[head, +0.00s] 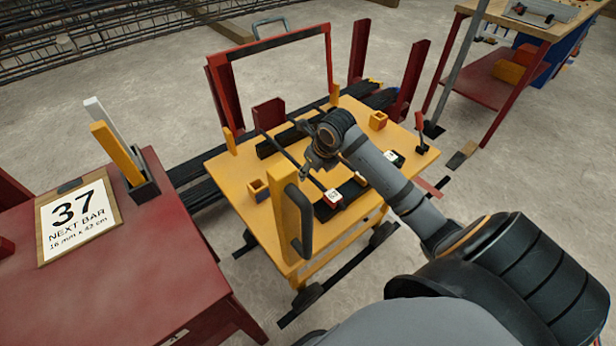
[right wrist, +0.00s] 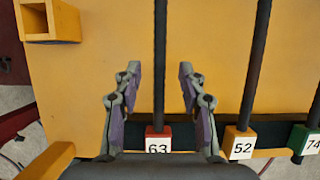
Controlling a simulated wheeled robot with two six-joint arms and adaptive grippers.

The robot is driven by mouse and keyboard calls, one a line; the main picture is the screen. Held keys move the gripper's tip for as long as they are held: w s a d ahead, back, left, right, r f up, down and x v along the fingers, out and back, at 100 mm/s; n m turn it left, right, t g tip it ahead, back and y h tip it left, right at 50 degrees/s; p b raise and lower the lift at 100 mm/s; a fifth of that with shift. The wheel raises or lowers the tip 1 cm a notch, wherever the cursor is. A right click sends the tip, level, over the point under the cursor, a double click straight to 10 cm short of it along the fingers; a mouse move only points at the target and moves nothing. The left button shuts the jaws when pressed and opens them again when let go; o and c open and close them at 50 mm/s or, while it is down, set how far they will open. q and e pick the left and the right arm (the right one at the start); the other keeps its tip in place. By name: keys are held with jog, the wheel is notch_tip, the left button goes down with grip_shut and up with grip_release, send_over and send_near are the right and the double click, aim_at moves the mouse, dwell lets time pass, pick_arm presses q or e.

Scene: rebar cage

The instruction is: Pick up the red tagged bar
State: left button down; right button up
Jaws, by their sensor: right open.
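The red tagged bar (right wrist: 160,40) is a dark thin rod with a red block numbered 63 (right wrist: 158,132) at its near end. My right gripper (right wrist: 159,72) is open, with one finger on each side of this bar and a gap on both sides. In the head view the right gripper (head: 318,162) is over the yellow cart top and hides part of the bar. The red tag (head: 333,196) shows there near the cart's front edge. My left gripper is not in view.
A bar with an orange tag 52 (right wrist: 240,145) and one with a green tag 74 (right wrist: 304,140) lie to the right. An open yellow box (right wrist: 48,20) is on the left. A sign reading 37 (head: 76,217) lies on the red table (head: 130,285).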

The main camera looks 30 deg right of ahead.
jog(key=shift+w+f, duration=0.25)
jog(key=shift+f, duration=0.35)
grip_shut()
jog(key=shift+r, duration=0.1)
